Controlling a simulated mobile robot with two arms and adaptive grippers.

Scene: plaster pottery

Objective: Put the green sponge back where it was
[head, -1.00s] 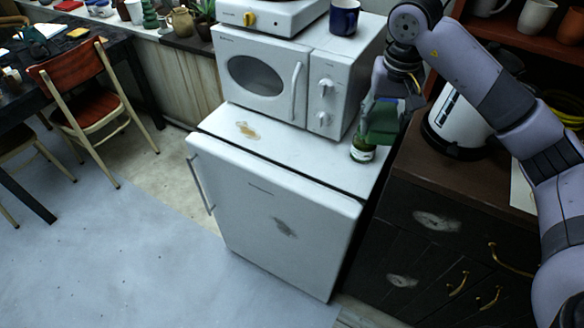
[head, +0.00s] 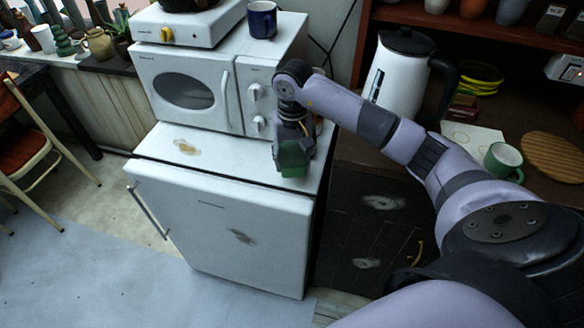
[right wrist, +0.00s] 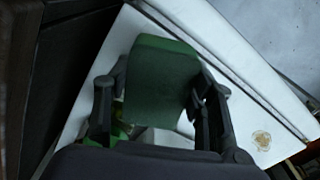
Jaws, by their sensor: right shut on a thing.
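The green sponge (head: 294,160) is a dark green block in my right gripper (head: 292,146), over the front right part of the white fridge's top (head: 225,163). In the right wrist view, the sponge (right wrist: 160,78) sits between the two fingers of the right gripper (right wrist: 155,98), which is shut on it. I cannot tell whether the sponge touches the fridge top. A small bright green and white thing (right wrist: 121,131) shows partly below the sponge in that view; in the head view it is hidden. My left gripper is not in view.
A white microwave (head: 188,90) stands behind on the fridge, with a blue mug (head: 262,19) on it. To the right, a dark counter holds a white kettle (head: 398,75), a green mug (head: 503,162) and a round wooden board (head: 553,157).

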